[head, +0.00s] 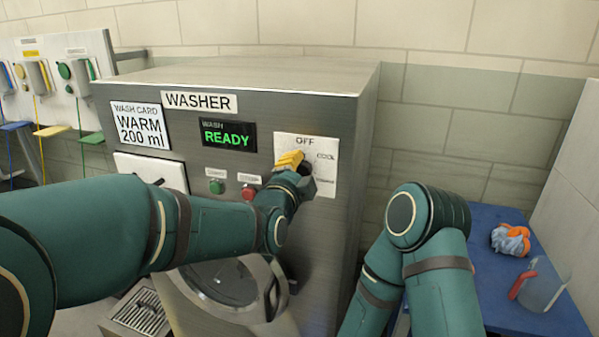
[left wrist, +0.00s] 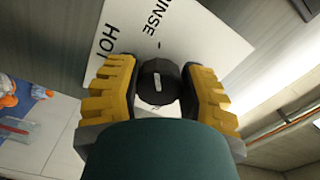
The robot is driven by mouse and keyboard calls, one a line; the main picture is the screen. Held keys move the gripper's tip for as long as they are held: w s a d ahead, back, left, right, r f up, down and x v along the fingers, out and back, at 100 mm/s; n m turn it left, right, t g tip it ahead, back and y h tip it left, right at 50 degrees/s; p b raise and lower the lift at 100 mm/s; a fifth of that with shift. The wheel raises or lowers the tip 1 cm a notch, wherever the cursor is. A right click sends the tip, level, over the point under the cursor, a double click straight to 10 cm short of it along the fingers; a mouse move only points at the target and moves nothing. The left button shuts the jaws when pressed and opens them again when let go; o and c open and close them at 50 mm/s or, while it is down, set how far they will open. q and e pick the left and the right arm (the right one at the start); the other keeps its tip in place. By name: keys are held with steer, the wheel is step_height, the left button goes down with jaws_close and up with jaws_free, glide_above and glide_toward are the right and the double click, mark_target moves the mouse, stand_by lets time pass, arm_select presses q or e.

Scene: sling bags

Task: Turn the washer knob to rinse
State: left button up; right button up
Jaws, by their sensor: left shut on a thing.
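The black washer knob (left wrist: 158,78) sits on a white dial plate (head: 320,149) at the right of the washer's front. OFF is at the plate's top and a COOL label is on its right side. In the left wrist view the plate (left wrist: 180,28) shows RINSE and HOT. My left gripper (head: 291,163) is at the dial, its yellow fingers on either side of the knob and shut on it. A short white mark shows on the knob's face; I cannot tell which label it points to. My right arm shows, but its gripper is out of view.
The washer (head: 250,80) has a green READY display (head: 228,136), a WARM 200 ml card (head: 140,125), a green button (head: 216,187) and a red button (head: 249,193). A blue table (head: 490,220) at right holds a jug (head: 543,290) and a blue-orange bundle (head: 511,240).

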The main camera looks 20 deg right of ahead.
arm_select(q)
steer(key=shift+r+m, duration=0.15)
steer(key=shift+m, duration=0.35)
steer(key=o, duration=1.2)
steer(key=shift+w, duration=0.1)
steer(key=v, duration=1.2)
